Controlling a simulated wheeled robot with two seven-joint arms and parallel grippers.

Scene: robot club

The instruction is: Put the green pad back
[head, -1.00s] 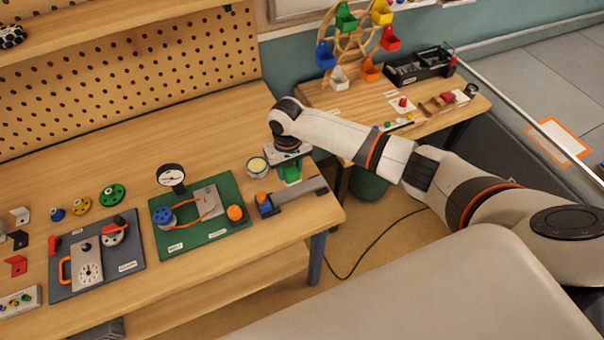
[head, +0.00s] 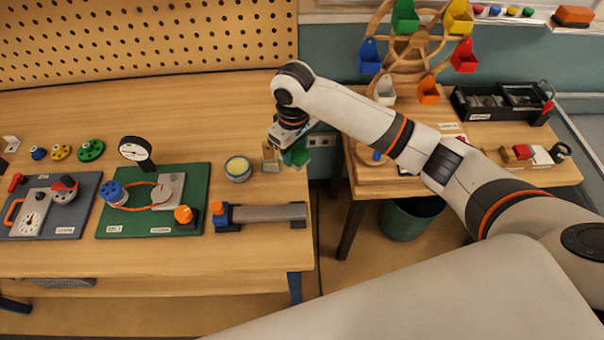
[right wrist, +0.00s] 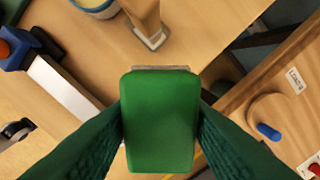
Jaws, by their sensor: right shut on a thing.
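My right gripper (head: 290,140) is shut on the green pad (head: 298,155) and holds it up near the right end of the pegboard workbench. In the right wrist view the green pad (right wrist: 160,120) is a rounded block squeezed between two dark green textured fingers. Bench top shows below and to the left of it, and a gap between two tables to its right. In the head view the pad is partly hidden by the gripper. My left gripper is not in view.
A wooden block (head: 270,157) and a round tin (head: 238,169) stand just left of the gripper. The green board (head: 150,225) is further left. A second table (head: 480,145) with a toy wheel stands right, beyond a gap.

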